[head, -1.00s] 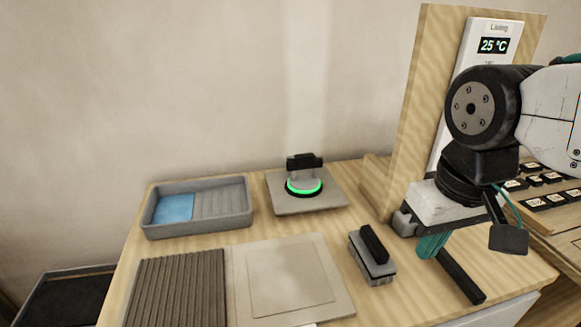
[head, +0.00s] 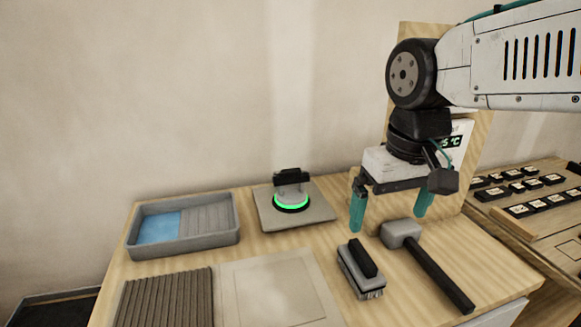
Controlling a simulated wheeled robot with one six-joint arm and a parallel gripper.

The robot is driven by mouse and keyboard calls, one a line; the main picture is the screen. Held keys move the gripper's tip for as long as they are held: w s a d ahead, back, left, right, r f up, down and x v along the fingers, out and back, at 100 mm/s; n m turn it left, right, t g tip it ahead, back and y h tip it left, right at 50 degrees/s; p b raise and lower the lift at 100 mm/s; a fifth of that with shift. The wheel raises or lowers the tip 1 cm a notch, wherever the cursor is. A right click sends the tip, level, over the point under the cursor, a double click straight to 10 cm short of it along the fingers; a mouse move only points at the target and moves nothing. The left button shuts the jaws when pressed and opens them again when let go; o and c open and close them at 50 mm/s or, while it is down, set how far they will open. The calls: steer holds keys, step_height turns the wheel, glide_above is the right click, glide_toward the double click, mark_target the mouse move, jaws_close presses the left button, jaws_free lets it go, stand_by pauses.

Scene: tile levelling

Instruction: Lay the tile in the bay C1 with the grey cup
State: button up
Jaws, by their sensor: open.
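The grey cup (head: 292,180) is a suction cup with a dark handle and a glowing green ring. It stands upright on a beige square tile (head: 320,213) at the back of the wooden bench. My gripper (head: 390,212) is open and empty, with its two teal fingers pointing down. It is to the right of the cup and tile, apart from them, above the bench. A brown ribbed bed (head: 165,298) and a flat beige panel (head: 275,292) lie side by side at the front, cut by the lower edge. No C1 label is readable.
A brush (head: 362,270) and a mallet (head: 435,262) lie at the right. A wooden panel stands behind my arm. Racks of small labelled blocks (head: 515,185) are at far right.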

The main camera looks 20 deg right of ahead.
mark_target(291, 170)
steer(key=shift+g, duration=0.5)
steer(key=w+a+f, duration=0.2)
steer(key=w, duration=0.9)
steer(key=w+a+f, duration=0.2)
steer(key=w, duration=0.9)
steer(key=w+a+f, duration=0.2)
steer(key=w, duration=0.8)
steer(key=shift+w+a, duration=0.3)
steer(key=shift+w, duration=0.1)
steer(key=shift+w+f, duration=0.2)
steer(key=shift+f, duration=3.9)
steer(key=c, duration=0.9)
steer(key=shift+o, duration=0.3)
